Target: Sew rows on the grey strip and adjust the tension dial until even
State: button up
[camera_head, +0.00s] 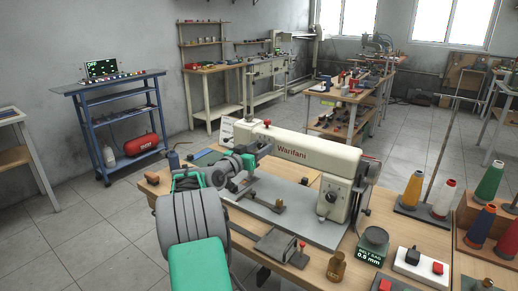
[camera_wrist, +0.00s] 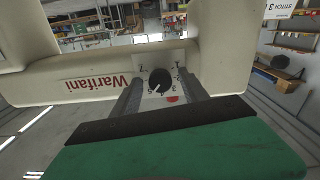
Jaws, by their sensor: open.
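The cream sewing machine (camera_head: 300,150) marked Warifani stands on the wooden bench; it also fills the left of the wrist view (camera_wrist: 70,85). In the wrist view a black dial (camera_wrist: 160,80) with a pale pointer mark sits on a white numbered plate. My gripper (camera_head: 264,147) is at the left end of the machine's head. Its two fingers are open and spread on either side of the dial in the wrist view (camera_wrist: 160,90); I cannot tell if they touch it. My gripper hides the dial in the head view. I cannot make out the grey strip for certain.
A second black knob (camera_head: 331,197) is on the machine's right end. Thread cones (camera_head: 411,190) stand at right.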

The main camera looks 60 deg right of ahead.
jog(key=shift+c, duration=0.3)
grip_shut()
jog(key=shift+f+b, duration=0.15)
jog(key=shift+b, duration=0.4)
jog(key=shift+m+b, duration=3.8)
jog(key=shift+b, duration=3.05)
